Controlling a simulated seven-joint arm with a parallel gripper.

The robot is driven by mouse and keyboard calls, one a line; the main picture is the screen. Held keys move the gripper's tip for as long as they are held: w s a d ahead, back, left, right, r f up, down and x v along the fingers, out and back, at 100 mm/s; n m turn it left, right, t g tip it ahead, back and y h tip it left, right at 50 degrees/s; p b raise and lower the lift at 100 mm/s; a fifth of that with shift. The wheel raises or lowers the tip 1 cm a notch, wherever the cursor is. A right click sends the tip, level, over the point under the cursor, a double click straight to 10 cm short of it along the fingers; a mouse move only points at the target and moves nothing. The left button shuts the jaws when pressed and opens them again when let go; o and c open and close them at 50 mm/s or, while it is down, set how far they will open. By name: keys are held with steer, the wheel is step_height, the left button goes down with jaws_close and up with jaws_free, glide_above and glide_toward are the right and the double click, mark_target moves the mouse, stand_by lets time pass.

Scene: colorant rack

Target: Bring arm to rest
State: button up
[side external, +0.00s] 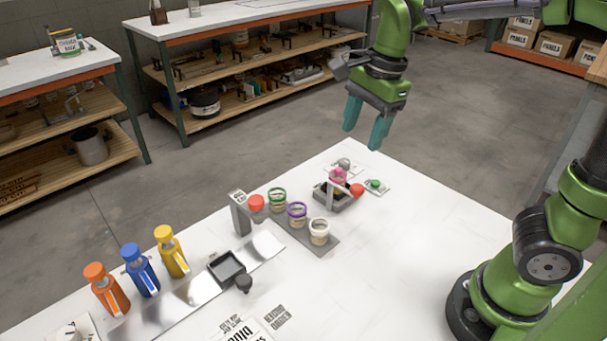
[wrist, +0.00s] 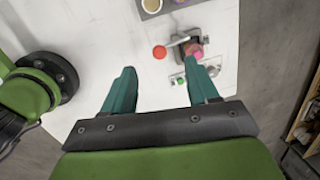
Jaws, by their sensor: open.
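My gripper (side external: 366,124) has teal fingers and hangs high above the far part of the white table (side external: 420,225). Its fingers are apart with nothing between them. In the wrist view, my gripper (wrist: 158,92) shows both fingers spread over bare white tabletop (wrist: 100,50). The right finger partly covers the area of a small dark device with a pink item. My green arm reaches up and out of the top of the side external view.
Orange (side external: 106,289), blue (side external: 140,270) and yellow (side external: 171,252) bottles stand at the left. A grey rack (side external: 329,241) holds cups with green, purple and white rims. A dark device (side external: 334,199) with a pink item stands behind. The table's right part is clear.

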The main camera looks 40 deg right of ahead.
steer(key=s+a+n+t+y, duration=0.1)
steer(key=s+n+t, duration=0.4)
steer(key=s+n, duration=0.4)
steer(key=shift+s+a+n+t, duration=0.25)
steer(key=shift+a+n+t, duration=0.1)
steer(key=shift+n, duration=2.65)
